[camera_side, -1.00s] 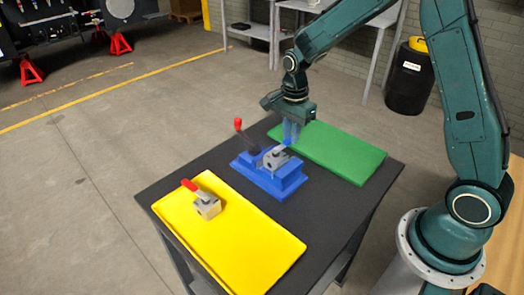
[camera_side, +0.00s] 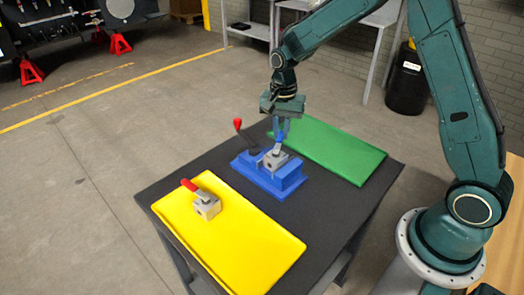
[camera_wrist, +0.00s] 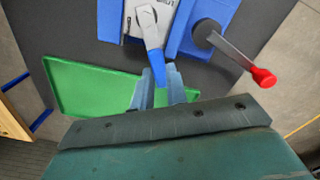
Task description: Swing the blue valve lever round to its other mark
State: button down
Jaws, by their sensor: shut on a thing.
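The blue valve lever (camera_wrist: 156,65) is a grey arm with a blue grip on a grey valve block (camera_side: 275,160), which sits in a blue base (camera_side: 289,178). In the wrist view the lever points from the block down toward my gripper (camera_wrist: 160,85). My gripper, also in the side view (camera_side: 281,133), is shut on the blue grip, and its fingers hide part of it. A black lever with a red knob (camera_side: 238,123) stands on the same base to the left; the knob shows in the wrist view (camera_wrist: 263,77). The lever's marks cannot be made out.
A yellow tray (camera_side: 250,245) holds a second grey valve with a red handle (camera_side: 190,185) at the front left. The dark table top (camera_side: 345,200) is bare at the front right.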

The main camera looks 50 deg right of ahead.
jog(key=w+n, duration=0.1)
jog(key=n, duration=0.1)
jog(key=a+n, duration=0.1)
jog(key=shift+w+a+n, duration=0.15)
jog(key=shift+w+n, duration=0.2)
jog(key=shift+n, duration=0.05)
jog(key=n, duration=0.1)
jog(key=a+n, duration=0.1)
jog(key=shift+w+a+n, duration=0.1)
jog(key=shift+w+n, duration=0.2)
jog(key=shift+w, duration=0.1)
jog(key=a+n, duration=0.1)
jog(key=n, duration=0.2)
jog(key=shift+w+a, duration=0.3)
jog(key=shift+a, duration=0.05)
jog(key=shift+a+n, duration=0.3)
jog(key=shift+n, duration=0.45)
jog(key=shift+a+n, duration=0.3)
jog(key=shift+n, duration=0.45)
jog(key=c, duration=1.4)
grip_release()
jog(key=shift+r, duration=0.15)
